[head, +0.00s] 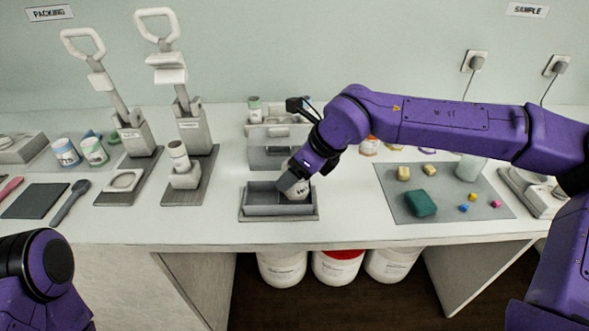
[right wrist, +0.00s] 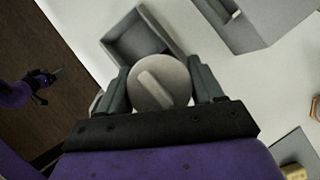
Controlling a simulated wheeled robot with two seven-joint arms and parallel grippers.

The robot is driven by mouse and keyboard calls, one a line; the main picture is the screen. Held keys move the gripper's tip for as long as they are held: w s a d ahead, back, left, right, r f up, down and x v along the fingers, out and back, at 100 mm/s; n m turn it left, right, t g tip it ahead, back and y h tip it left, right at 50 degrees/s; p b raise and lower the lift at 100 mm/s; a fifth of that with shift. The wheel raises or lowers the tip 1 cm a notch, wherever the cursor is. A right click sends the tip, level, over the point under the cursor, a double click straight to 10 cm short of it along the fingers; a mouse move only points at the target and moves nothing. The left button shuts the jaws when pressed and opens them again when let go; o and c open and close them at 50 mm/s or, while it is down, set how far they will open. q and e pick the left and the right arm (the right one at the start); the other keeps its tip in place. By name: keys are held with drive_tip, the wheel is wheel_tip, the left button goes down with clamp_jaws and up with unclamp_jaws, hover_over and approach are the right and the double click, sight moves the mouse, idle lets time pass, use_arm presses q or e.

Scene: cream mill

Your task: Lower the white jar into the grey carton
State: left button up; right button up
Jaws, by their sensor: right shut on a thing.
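The white jar (head: 298,192) is held in my right gripper (head: 294,184), over the right part of the grey carton (head: 268,210). In the right wrist view its round pale lid with a raised bar (right wrist: 158,85) sits between the two fingers, which touch its sides. The carton (right wrist: 118,47) shows beyond the jar there, with an empty compartment. The gripper hides part of the jar, and I cannot tell how far its base is below the carton's rim. My left gripper (right wrist: 43,77) appears small at the left of the right wrist view; its opening is unclear.
A larger grey box (head: 272,157) stands right behind the carton. Two lever presses (head: 190,130) stand to the left. A grey mat (head: 455,207) with coloured blocks lies to the right. The counter in front of the carton is clear.

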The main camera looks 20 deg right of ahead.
drive_tip(key=shift+f, duration=0.2)
idle(0.5)
drive_tip(key=shift+f, duration=0.15)
drive_tip(key=shift+w+a+f+b, duration=0.1)
drive_tip(key=shift+f+b, duration=0.2)
drive_tip(key=shift+f, duration=0.4)
drive_tip(key=shift+f, duration=0.1)
idle(0.4)
drive_tip(key=shift+f, duration=0.55)
